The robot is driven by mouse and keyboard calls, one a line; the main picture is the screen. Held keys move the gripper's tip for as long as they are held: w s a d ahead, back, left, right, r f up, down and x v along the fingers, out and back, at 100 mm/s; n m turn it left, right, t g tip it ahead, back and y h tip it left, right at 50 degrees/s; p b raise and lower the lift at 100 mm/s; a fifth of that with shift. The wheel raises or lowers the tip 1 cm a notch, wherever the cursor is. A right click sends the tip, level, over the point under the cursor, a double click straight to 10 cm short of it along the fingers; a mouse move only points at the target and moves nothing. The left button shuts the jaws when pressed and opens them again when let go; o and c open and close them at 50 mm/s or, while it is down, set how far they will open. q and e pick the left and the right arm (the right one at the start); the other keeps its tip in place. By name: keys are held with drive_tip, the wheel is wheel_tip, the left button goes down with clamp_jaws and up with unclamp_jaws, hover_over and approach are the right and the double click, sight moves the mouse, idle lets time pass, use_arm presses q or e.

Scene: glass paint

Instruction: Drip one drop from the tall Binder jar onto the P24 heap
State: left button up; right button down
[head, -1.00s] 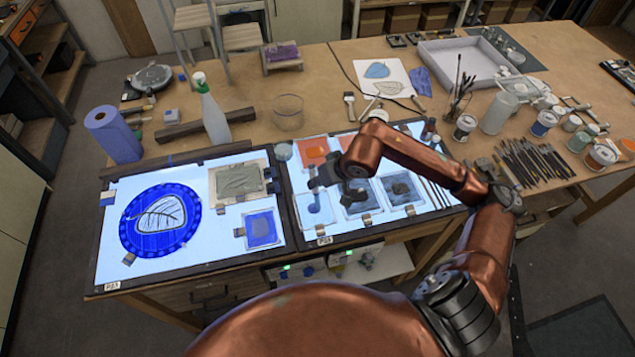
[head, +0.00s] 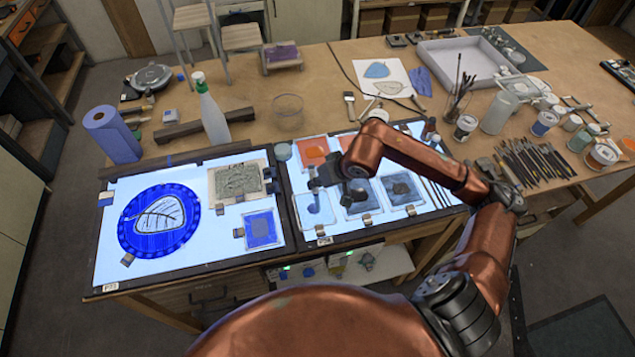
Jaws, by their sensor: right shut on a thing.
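My right gripper (head: 325,178) hovers over the right light panel (head: 330,237), at the upper edge of the front-left glass tile. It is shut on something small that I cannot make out. A small blue heap (head: 314,208) lies on that tile, just below the gripper in the picture. Darker heaps lie on the front-middle tile (head: 357,193) and the front-right tile (head: 401,189). A small tag (head: 324,241) sits on the panel's front edge, too small to read surely. Several jars stand at the right, a tall pale one (head: 497,113) among them; I cannot read which is Binder. My left gripper is out of view.
Orange tiles (head: 314,151) lie behind the gripper. The left light panel (head: 120,268) carries a blue leaf disc (head: 160,222), a grey tile and a blue tile (head: 262,229). A spray bottle (head: 212,117) and a glass bowl (head: 288,112) stand behind. Brushes (head: 530,162) lie at right.

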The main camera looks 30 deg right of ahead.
drive_tip(key=shift+f+b, duration=0.15)
drive_tip(key=shift+b, duration=0.45)
idle(1.6)
drive_tip(key=shift+r, duration=1.15)
drive_tip(key=shift+r, duration=0.1)
drive_tip(key=shift+r+p, duration=0.6)
drive_tip(key=shift+r, duration=1.35)
